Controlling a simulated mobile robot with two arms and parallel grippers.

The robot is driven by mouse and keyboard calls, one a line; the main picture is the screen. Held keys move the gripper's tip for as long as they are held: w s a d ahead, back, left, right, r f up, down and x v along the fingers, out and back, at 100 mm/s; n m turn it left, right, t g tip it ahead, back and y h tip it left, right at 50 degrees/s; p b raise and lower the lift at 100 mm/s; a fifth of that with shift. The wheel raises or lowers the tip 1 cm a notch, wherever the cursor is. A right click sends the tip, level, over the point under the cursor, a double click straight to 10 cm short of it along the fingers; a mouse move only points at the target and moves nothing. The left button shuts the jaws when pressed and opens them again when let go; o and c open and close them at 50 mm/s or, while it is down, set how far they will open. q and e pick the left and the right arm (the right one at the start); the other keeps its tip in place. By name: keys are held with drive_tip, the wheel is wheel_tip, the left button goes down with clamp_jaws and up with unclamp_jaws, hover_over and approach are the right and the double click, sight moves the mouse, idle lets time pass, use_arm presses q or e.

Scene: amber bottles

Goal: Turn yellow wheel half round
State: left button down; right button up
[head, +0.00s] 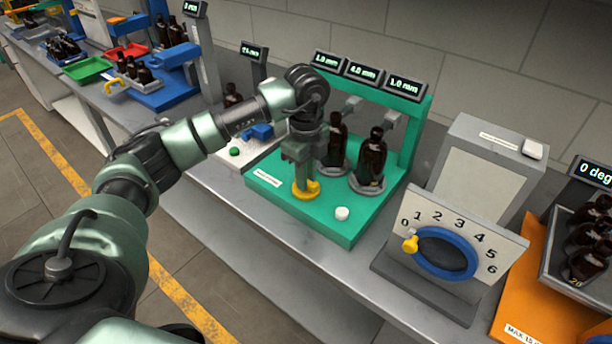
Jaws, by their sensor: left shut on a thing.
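The yellow wheel (310,192) is low on the green station (325,222), at its front left, and is partly covered by my gripper. My left gripper (302,178) points down onto the wheel from above and is shut on it. The fingertips are small here and partly merge with the yellow. Two dark amber bottles stand just right of the gripper, one (370,160) on a round grey holder and one (337,146) behind the gripper. Three displays above read about 1.0, 4.0 and 1.0 mm. My right gripper is not in view.
A white button (342,213) is on the green station's front right. To the right stands a grey dial unit (462,225) numbered 0 to 6, its yellow knob near 0. An orange station (535,300) with a bottle crate is farther right. Other stations stand at the left.

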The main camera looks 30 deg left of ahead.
use_arm(q)
drive_tip(key=shift+w+a+r, duration=0.1)
drive_tip(key=c, duration=1.4)
unclamp_jaws()
drive_tip(key=shift+o, duration=0.2)
wheel_tip(320, 180, up, 8)
drive_tip(key=shift+f+b, duration=0.15)
drive_tip(key=shift+b, duration=0.7)
